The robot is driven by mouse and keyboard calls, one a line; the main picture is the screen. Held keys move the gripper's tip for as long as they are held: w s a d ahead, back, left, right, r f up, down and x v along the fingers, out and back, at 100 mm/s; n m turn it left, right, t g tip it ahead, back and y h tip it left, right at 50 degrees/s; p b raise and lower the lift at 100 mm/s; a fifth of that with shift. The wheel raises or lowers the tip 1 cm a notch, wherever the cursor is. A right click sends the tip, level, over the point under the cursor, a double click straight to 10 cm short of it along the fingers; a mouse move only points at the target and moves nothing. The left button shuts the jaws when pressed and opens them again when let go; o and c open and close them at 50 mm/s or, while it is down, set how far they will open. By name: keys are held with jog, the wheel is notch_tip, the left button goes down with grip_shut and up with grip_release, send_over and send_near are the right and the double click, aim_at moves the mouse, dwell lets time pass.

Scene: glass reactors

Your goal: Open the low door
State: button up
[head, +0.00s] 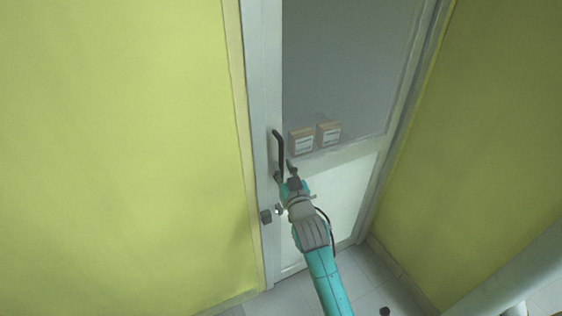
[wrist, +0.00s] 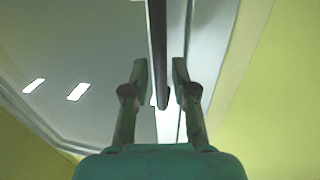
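The door (head: 262,90) is a pale grey frame with a large glass pane above and a white panel below, and it looks shut. A dark bar handle (head: 279,152) stands upright on its left stile. My gripper (head: 284,170) is at the lower end of the handle. In the wrist view my gripper (wrist: 160,78) has its two fingers apart, one on each side of the dark handle (wrist: 158,50). I see a gap on both sides, and the fingers do not look closed on it. A dark lock piece (head: 266,216) is below the handle.
Yellow-green walls (head: 120,150) flank the door on both sides. Two small boxes (head: 302,141) show at the glass. Tiled floor (head: 362,285) lies before the door. A pale pipe-like thing (head: 505,275) is at the lower right.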

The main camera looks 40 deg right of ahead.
aim_at(281, 163)
jog(key=shift+x, duration=1.65)
grip_shut()
